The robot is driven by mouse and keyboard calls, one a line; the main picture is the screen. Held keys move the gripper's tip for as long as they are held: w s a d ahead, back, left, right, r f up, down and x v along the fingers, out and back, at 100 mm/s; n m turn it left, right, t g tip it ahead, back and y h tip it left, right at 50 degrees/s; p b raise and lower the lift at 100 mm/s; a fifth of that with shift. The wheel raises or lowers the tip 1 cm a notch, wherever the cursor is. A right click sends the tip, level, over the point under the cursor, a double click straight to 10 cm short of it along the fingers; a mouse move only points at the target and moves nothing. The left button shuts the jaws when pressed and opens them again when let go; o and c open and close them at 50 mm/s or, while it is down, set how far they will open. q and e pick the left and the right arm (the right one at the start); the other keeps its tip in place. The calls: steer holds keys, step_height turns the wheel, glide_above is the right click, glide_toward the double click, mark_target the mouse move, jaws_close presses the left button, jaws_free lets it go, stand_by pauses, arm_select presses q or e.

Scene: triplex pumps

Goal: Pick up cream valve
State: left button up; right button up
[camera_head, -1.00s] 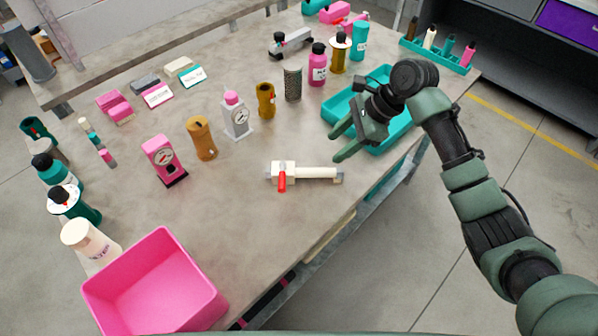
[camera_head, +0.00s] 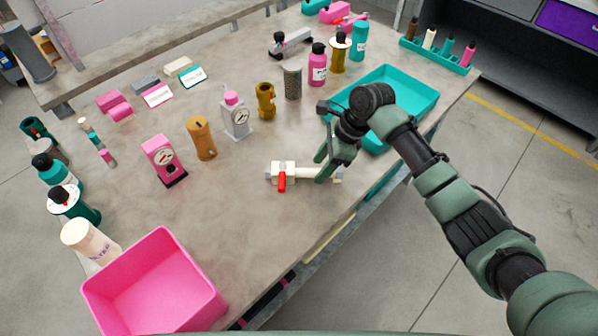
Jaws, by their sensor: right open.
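The cream valve (camera_head: 285,172) lies on the table, with a block-like body at its left end, a red handle and a cream pipe running right. My right gripper (camera_head: 322,170) is open at the right part of the pipe, its fingers pointing down and left. The fingers cover part of the pipe. I cannot tell whether they touch it. My left gripper is not in view.
A teal tray (camera_head: 425,92) stands at the table's right edge, behind my right wrist. A pink bin (camera_head: 152,285) is at the front left.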

steer(key=shift+x, duration=1.15)
jaws_close()
steer(key=shift+r, duration=0.15)
stand_by(0.4)
